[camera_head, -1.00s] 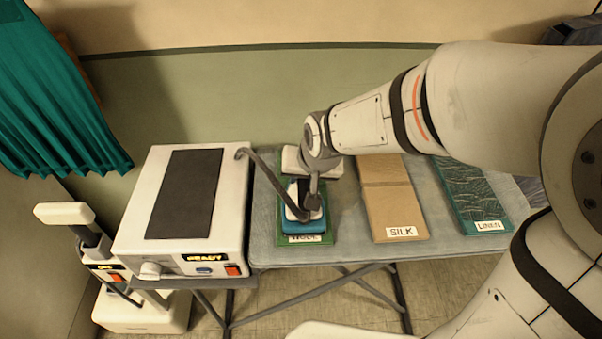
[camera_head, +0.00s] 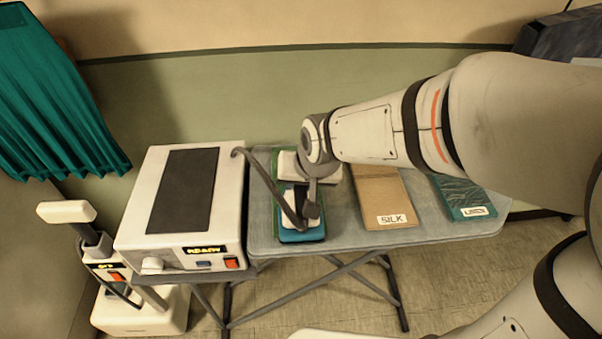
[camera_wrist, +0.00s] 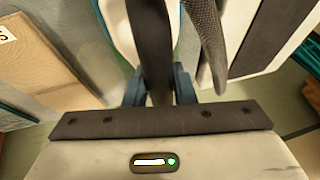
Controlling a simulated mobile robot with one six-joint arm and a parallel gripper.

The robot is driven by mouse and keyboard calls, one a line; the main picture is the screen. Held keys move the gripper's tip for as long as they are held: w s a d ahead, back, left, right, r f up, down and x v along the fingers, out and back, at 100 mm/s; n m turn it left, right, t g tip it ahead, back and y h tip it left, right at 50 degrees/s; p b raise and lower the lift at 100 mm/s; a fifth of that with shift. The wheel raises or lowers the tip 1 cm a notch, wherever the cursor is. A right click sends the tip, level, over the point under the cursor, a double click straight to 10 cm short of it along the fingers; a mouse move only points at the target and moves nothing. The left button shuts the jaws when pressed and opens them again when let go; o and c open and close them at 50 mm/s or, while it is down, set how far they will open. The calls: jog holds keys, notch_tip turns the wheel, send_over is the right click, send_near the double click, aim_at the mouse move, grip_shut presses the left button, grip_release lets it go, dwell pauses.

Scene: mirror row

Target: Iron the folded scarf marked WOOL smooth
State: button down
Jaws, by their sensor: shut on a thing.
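My gripper (camera_head: 310,192) is shut on the dark handle of an iron (camera_head: 301,235), which has a white body and a blue base. The iron sits over the front end of the green folded scarf (camera_head: 276,168) at the left of the ironing board. It hides the scarf's label and most of its surface, so I cannot see how smooth the cloth is. In the wrist view the gripper's fingers (camera_wrist: 160,90) close around the dark handle, with the iron's white body (camera_wrist: 116,28) beyond.
A tan scarf marked SILK (camera_head: 381,190) and a teal one marked LINEN (camera_head: 461,193) lie to the right on the grey board (camera_head: 350,235). A white station (camera_head: 228,200) showing READY stands left, joined by a dark hose (camera_head: 262,172).

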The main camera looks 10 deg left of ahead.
jog(key=shift+s+r+p, duration=0.1)
jog(key=shift+r+p, duration=1.8)
jog(key=shift+r, duration=1.05)
jog(key=shift+d+f, duration=0.1)
